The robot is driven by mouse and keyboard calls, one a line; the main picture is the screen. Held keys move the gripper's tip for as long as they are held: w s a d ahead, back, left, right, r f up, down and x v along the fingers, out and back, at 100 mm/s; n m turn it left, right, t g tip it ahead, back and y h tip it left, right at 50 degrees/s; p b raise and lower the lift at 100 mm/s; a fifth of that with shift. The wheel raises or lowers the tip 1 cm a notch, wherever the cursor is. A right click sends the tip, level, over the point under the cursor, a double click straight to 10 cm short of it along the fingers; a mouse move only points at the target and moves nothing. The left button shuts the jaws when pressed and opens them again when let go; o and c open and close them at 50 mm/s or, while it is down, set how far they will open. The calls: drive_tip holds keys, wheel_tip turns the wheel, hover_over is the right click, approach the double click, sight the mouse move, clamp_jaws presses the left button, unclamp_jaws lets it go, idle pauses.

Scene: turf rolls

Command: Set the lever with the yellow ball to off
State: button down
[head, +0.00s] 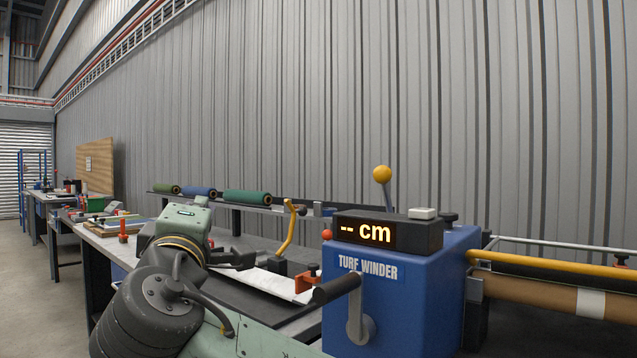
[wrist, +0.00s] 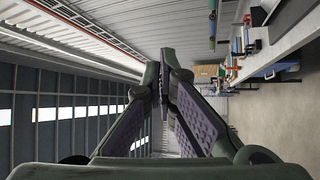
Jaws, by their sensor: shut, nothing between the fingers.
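The lever with the yellow ball (head: 382,173) stands up behind the display on top of the blue turf winder (head: 400,295) in the head view. Its grey shaft leans slightly left; its base is hidden behind the display, and no on or off mark is readable. My gripper (head: 247,261) is left of the winder, lower than the ball and well apart from it, over the bench. In the wrist view my gripper (wrist: 165,75) has its fingers closed together with nothing between them. The lever is not in the wrist view.
The display box (head: 388,232) reads "-- cm". A black-handled crank (head: 358,318) sticks out of the winder's front. A curved yellow handle (head: 290,228) stands between my gripper and the winder. Turf rolls (head: 247,197) lie on a rear shelf. Air above the winder is clear.

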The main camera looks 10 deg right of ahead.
sight(380, 179)
drive_tip(key=s+d+m+g+h, duration=0.2)
drive_tip(key=d+h, duration=0.4)
drive_tip(key=d, duration=0.4)
drive_tip(key=s+d+m+g+h, duration=0.2)
drive_tip(key=d+m+g+h, duration=0.1)
drive_tip(key=d+h, duration=0.4)
drive_tip(key=d+r+g, duration=0.1)
drive_tip(key=d, duration=0.2)
drive_tip(key=shift+d+m, duration=0.15)
drive_tip(key=shift+m, duration=0.15)
drive_tip(key=shift+w+d, duration=0.1)
drive_tip(key=p+x, duration=0.4)
drive_tip(key=x, duration=0.8)
drive_tip(key=shift+w+d+r, duration=0.1)
drive_tip(key=shift+w+d, duration=0.1)
drive_tip(key=shift+d, duration=0.05)
drive_tip(key=shift+w+d, duration=0.4)
